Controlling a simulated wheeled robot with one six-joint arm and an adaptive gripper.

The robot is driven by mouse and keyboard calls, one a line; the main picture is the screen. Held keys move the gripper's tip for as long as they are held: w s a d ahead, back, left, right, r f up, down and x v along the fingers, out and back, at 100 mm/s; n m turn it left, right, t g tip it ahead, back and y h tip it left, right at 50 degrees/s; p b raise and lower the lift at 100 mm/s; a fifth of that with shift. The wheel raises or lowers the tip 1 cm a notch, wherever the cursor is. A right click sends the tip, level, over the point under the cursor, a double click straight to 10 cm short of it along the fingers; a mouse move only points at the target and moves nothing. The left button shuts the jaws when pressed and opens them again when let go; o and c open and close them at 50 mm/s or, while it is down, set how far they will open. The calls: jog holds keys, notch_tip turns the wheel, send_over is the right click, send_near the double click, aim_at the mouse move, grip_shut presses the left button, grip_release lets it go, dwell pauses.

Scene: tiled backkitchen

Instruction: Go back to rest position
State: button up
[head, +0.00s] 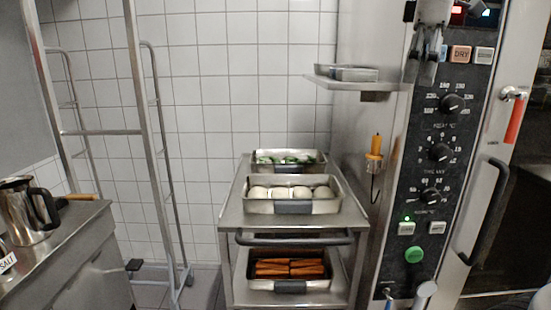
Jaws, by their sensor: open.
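My gripper (425,64) hangs at the top right, pointing down in front of the oven's control panel (437,130). Its fingers are apart and nothing shows between them. The upper part of the arm is cut off by the top edge of the view. The gripper covers part of the panel's upper left corner.
A steel trolley (231,212) stands in the middle with pans of greens (290,158), white rounds (290,193) and orange sticks (290,270). A wall shelf (320,83) holds a shallow tray (347,73). A rack (140,130) and a counter with a steel jug (30,212) stand left.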

jog(key=s+d+f+m, duration=0.2)
jog(key=s+f+m, duration=0.1)
jog(key=s+f, duration=0.1)
jog(key=s+d+f+m+t, duration=0.1)
jog(key=s+d+f+m, duration=0.2)
jog(key=f, duration=0.3)
jog(key=shift+s+d+f+t, duration=0.3)
jog(key=shift+s+d+f, duration=0.05)
jog(key=shift+f, duration=0.05)
jog(key=s+d+f+m, duration=0.1)
jog(key=s+f+m, duration=0.1)
jog(key=f, duration=0.2)
jog(key=s+d+f+m+t, duration=0.1)
jog(key=s+f+m, duration=0.1)
jog(key=f, duration=0.1)
jog(key=s+d+f+m, duration=0.1)
jog(key=s+f+m, duration=0.1)
jog(key=f, duration=0.2)
jog(key=shift+s+f, duration=0.35)
jog(key=shift+c, duration=0.4)
